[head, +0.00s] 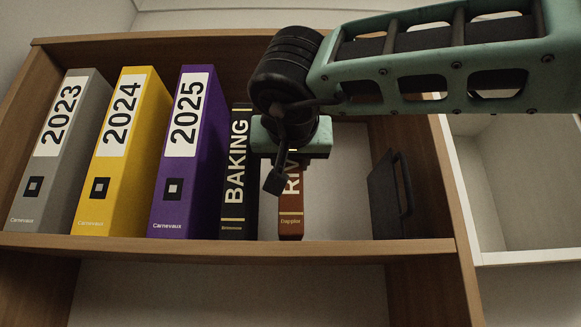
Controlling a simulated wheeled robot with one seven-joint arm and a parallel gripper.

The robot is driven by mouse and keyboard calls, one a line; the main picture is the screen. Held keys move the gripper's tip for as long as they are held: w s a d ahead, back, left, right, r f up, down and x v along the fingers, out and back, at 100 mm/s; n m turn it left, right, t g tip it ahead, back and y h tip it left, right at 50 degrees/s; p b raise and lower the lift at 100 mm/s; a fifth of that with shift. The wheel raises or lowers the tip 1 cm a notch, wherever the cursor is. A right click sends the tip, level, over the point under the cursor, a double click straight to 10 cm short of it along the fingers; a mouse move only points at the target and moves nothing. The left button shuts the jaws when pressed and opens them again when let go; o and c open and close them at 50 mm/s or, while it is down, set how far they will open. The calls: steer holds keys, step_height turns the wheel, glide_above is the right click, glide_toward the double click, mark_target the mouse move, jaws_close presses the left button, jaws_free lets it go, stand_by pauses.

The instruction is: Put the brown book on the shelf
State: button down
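The brown book (291,222) is upright with its spine facing me, in the gap on the wooden shelf (330,248) to the right of the black BAKING book (236,175). Its bottom end appears at shelf level; I cannot tell whether it rests on the board. A narrow gap separates it from the BAKING book. My gripper (291,160) is at the upper part of the brown book, in front of it, and hides its top and part of its title. The fingers are not clearly visible, so I cannot tell whether they grip the book.
Grey (55,160), yellow (118,160) and purple (185,160) binders stand left of the BAKING book. A dark bookend-like plate (384,200) with a handle stands at the right. Free room lies between it and the brown book. A white shelf unit (500,258) is farther right.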

steer(key=shift+w+f, duration=0.15)
steer(key=shift+f, duration=0.1)
steer(key=shift+f, duration=0.15)
steer(key=c, duration=1)
jaws_free()
steer(key=s+b, duration=0.2)
steer(key=s, duration=1)
steer(key=shift+a+b, duration=0.2)
steer(key=shift+b, duration=0.2)
